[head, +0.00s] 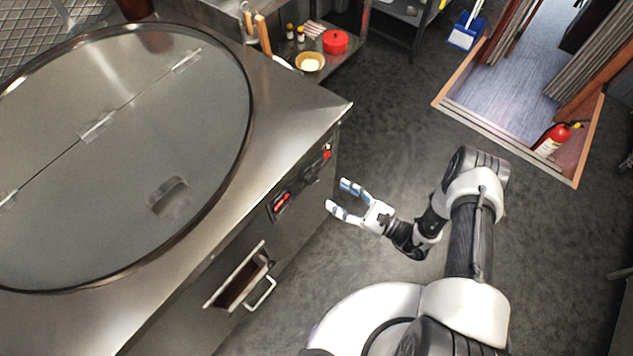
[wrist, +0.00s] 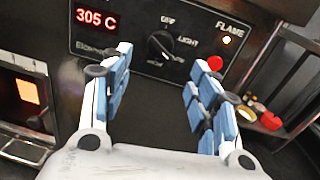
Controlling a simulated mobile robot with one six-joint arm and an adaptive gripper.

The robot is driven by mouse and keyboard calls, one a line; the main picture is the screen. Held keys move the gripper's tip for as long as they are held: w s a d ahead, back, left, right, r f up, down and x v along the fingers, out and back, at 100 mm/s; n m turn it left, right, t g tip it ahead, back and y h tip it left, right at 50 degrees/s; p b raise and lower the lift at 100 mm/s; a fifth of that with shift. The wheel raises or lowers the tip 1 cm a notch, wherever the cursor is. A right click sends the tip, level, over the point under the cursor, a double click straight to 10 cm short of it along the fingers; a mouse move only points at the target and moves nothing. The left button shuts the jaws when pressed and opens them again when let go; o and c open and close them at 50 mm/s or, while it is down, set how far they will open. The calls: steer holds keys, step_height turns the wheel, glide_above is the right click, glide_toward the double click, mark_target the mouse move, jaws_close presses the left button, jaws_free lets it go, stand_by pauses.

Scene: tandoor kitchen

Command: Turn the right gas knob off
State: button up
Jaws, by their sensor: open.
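A black round knob (wrist: 164,45) sits on the dark control panel (wrist: 200,20) of the steel oven. The words OFF and LIGHT are printed around it; I cannot tell clearly which mark it points to. It is the only knob I can make out. My gripper (head: 338,197) is open and empty in front of the panel in the head view. In the wrist view my gripper (wrist: 157,67) has its blue-padded fingers spread, with the knob beyond them, roughly between the tips. The fingers appear apart from the knob.
Left of the knob a red display (wrist: 97,17) reads 305 C. Right of it are a lit FLAME lamp (wrist: 227,40) and a red button (wrist: 215,63). An oven door handle (head: 263,294) juts out below. The floor (head: 390,120) around the arm is clear.

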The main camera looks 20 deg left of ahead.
mark_target(311, 179)
steer(key=b+x, duration=0.1)
steer(key=x, duration=0.8)
steer(key=shift+c, duration=0.4)
steer(key=c, duration=1)
